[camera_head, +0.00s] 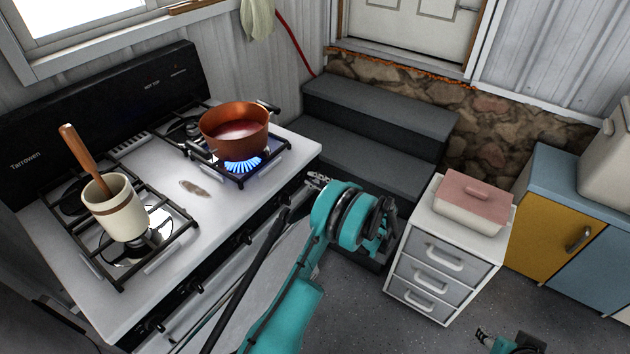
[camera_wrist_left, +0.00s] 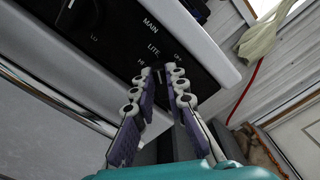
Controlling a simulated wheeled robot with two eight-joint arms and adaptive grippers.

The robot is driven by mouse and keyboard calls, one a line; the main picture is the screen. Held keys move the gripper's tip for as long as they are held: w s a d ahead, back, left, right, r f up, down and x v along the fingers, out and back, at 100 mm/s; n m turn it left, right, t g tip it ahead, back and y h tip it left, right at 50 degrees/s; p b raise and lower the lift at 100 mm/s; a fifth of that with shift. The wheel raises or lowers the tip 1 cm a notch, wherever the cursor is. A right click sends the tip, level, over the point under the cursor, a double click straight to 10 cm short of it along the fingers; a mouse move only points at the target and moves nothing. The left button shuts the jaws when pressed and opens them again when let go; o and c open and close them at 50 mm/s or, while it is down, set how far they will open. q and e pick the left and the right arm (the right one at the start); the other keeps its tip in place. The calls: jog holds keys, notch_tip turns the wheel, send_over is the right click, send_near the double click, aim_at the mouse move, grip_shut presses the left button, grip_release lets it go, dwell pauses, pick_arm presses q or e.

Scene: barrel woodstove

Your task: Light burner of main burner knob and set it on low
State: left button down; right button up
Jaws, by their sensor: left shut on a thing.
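A white stove (camera_head: 185,225) stands at the left with a row of knobs along its front panel. A blue flame burns on the burner (camera_head: 243,165) under a copper pot (camera_head: 235,130). My left gripper (camera_head: 318,181) is at the right end of the stove's front panel. In the left wrist view, its fingers (camera_wrist_left: 164,78) are closed at the panel beside the printed words MAIN, LITE and HI. They are shut on the main burner knob, which is mostly hidden between the fingertips, so its pointer cannot be read. A part of my right arm (camera_head: 510,343) shows at the bottom edge.
A cream crock (camera_head: 117,210) with a wooden-handled utensil stands on the front left grate. Dark steps (camera_head: 375,125) rise behind my left gripper. A white drawer unit (camera_head: 440,265) with a pink-lidded box (camera_head: 470,205) stands to the right. Another knob (camera_wrist_left: 78,14) is at the wrist view's upper left.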

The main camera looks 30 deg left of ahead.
pick_arm(q)
jog(key=c, duration=1.5)
grip_release()
jog(key=shift+c, duration=0.2)
jog(key=shift+d, duration=0.15)
jog(key=s+d, duration=0.1)
jog(key=d, duration=1)
jog(key=shift+d, duration=0.4)
